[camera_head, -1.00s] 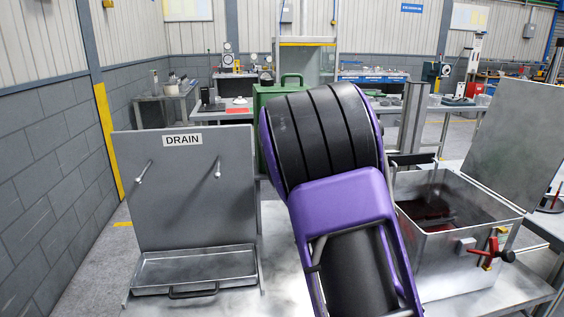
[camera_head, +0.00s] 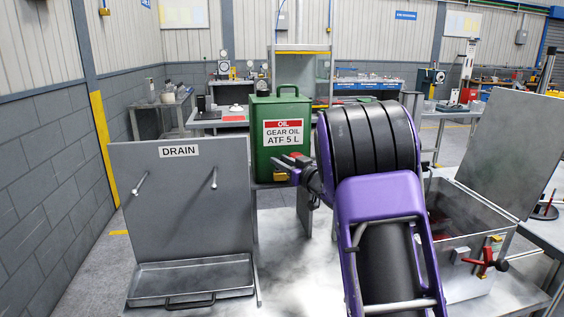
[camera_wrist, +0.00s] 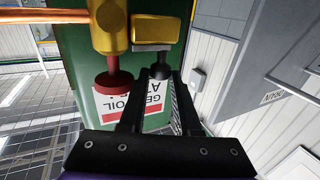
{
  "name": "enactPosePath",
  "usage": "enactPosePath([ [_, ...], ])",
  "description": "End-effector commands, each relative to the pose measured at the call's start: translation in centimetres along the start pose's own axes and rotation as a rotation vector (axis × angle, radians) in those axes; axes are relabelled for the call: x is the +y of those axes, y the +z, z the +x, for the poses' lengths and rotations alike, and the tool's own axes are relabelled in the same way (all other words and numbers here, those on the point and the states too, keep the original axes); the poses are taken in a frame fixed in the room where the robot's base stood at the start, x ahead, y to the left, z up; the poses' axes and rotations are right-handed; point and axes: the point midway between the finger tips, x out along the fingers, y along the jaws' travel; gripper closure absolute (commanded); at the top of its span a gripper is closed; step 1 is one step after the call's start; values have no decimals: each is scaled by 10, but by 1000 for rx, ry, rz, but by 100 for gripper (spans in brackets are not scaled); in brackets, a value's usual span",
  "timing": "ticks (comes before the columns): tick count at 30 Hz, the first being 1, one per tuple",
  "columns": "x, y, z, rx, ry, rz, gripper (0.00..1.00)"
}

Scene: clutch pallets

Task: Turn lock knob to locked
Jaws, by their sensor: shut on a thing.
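The small black lock knob (camera_wrist: 160,71) sticks out of a brass block (camera_wrist: 155,30) in the wrist view. My gripper (camera_wrist: 161,76) is shut on this knob, with one dark finger on each side. Next to it a red handle (camera_wrist: 115,80) hangs from a larger brass valve body (camera_wrist: 109,25). Behind them is the green oil can (camera_wrist: 80,50), which in the head view (camera_head: 269,107) carries a "GEAR OIL ATF 5 L" label. There my gripper (camera_head: 290,172) is at the can's lower front, and the knob is too small to make out. Whether it is locked cannot be told.
A grey drain panel with a tray (camera_head: 190,276) stands at the left. At the right, an open metal tank (camera_head: 462,272) has a red valve handle (camera_head: 485,262) on its front and a raised lid (camera_head: 508,140). My arm covers the middle right.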

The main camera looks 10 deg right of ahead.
Motion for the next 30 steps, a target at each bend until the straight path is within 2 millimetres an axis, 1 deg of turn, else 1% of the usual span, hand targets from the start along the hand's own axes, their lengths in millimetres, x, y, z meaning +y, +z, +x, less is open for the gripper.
enactPosePath([
  [4,0,1,0,-1,1,0,100],
  [5,0,1,0,-1,1,0,67],
  [6,0,1,0,-1,1,0,60],
  [7,0,1,0,-1,1,0,57],
  [19,-2,1,0,1,24,0,57],
  [30,-9,0,2,0,224,-1,57],
])
